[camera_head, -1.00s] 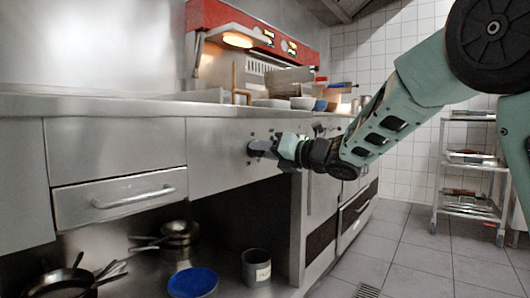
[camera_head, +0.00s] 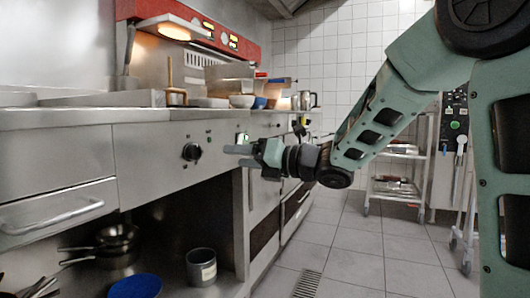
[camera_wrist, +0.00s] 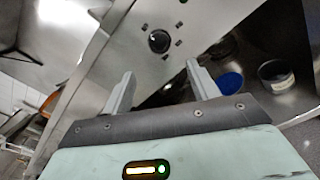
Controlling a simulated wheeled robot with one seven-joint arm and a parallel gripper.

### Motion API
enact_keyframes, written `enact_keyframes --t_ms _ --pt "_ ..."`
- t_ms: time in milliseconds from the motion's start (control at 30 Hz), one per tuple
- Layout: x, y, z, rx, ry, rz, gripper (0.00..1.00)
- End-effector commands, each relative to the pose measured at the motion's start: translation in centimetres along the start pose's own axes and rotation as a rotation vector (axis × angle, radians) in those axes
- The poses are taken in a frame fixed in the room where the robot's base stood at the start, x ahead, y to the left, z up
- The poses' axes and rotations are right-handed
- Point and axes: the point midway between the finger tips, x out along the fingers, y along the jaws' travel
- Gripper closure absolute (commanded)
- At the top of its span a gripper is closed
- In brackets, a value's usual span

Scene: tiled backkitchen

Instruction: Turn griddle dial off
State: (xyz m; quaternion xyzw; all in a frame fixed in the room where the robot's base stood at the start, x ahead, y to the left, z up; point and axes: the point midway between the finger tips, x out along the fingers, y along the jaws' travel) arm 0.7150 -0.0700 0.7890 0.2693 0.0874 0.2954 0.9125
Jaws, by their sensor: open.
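The griddle dial (camera_head: 192,152) is a round black knob on the steel front panel, with small dark marks around it. It also shows in the wrist view (camera_wrist: 159,41), ahead of my fingertips and roughly between their lines. My gripper (camera_head: 232,155) is to the right of the dial in the head view, apart from it. In the wrist view my gripper (camera_wrist: 160,72) has its two fingers spread with nothing between them. The dial's exact pointer setting is too small to tell.
A drawer (camera_head: 58,212) with a bar handle is left of the dial. Pans, a blue lid (camera_head: 136,286) and a grey pot (camera_head: 201,267) sit on the shelf below. Bowls and containers stand on the counter (camera_head: 90,118).

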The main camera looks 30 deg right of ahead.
Motion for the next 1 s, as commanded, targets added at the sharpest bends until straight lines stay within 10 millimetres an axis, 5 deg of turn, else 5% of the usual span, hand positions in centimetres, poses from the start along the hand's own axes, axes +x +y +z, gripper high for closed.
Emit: enact_keyframes --t_ms 333,1000 --pt "-5.3 0.0 0.1 0.000 0.000 -0.002 0.41" --pt "-5.6 0.0 -0.1 0.011 0.002 -0.005 0.41"
